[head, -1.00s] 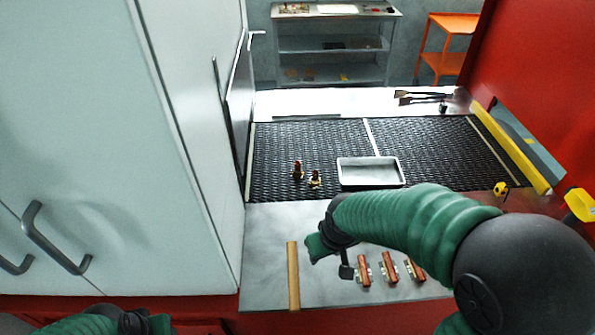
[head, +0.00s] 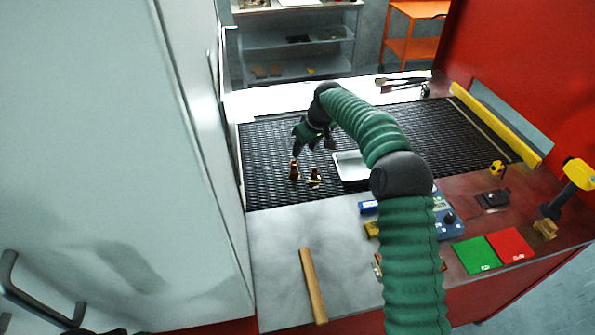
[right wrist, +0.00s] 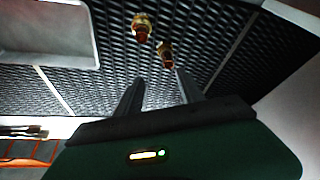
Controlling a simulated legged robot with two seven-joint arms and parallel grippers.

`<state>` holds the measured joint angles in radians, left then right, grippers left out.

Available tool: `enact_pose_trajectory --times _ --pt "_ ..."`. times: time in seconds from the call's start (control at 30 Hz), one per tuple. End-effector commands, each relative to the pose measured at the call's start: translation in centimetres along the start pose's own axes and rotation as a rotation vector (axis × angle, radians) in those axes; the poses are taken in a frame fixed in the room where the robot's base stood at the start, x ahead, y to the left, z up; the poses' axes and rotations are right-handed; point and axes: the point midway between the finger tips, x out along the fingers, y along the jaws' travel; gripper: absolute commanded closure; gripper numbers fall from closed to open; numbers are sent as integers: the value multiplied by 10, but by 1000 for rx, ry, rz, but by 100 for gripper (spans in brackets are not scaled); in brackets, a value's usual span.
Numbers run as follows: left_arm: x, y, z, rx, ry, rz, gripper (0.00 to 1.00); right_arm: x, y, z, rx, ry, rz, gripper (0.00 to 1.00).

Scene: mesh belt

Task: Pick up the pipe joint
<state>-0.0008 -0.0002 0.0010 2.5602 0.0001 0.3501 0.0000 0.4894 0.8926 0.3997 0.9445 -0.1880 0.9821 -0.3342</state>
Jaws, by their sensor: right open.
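Two small brass pipe joints with reddish-brown parts stand on the black mesh belt (head: 262,150). The left one (head: 294,171) is under my right gripper (head: 313,150), and the other (head: 315,178) is just to its right. In the right wrist view, one joint (right wrist: 166,55) lies beyond and between the open fingers of my right gripper (right wrist: 160,88), apart from them. The second joint (right wrist: 141,27) is farther up and left. My right gripper is empty.
A metal tray (head: 347,160) sits on the belt right of the joints, partly behind my right arm. A wooden strip (head: 313,285) lies on the front plate. Green (head: 475,254) and red (head: 510,244) squares lie at right. A tall pale cabinet (head: 150,150) borders the left.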

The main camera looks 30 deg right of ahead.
Motion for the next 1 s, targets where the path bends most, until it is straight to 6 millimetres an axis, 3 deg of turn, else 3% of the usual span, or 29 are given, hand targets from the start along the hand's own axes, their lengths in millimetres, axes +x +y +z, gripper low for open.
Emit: enact_pose_trajectory --times 0.1,0.33,0.57,0.83,1.0 --pt "-5 0 -1 -1 0 0 64 26 -5 -1 -3 -1 -1 55" --pt "-11 -1 -3 -2 0 -1 64 54 0 1 -1 2 -2 55" --pt "-21 0 -5 -2 0 0 64 94 1 4 1 1 -3 55" --pt "-21 0 -5 -1 0 0 64 99 -2 3 -1 2 2 56" --pt "-21 -1 -5 -2 0 0 64 99 -2 3 -1 2 1 78"
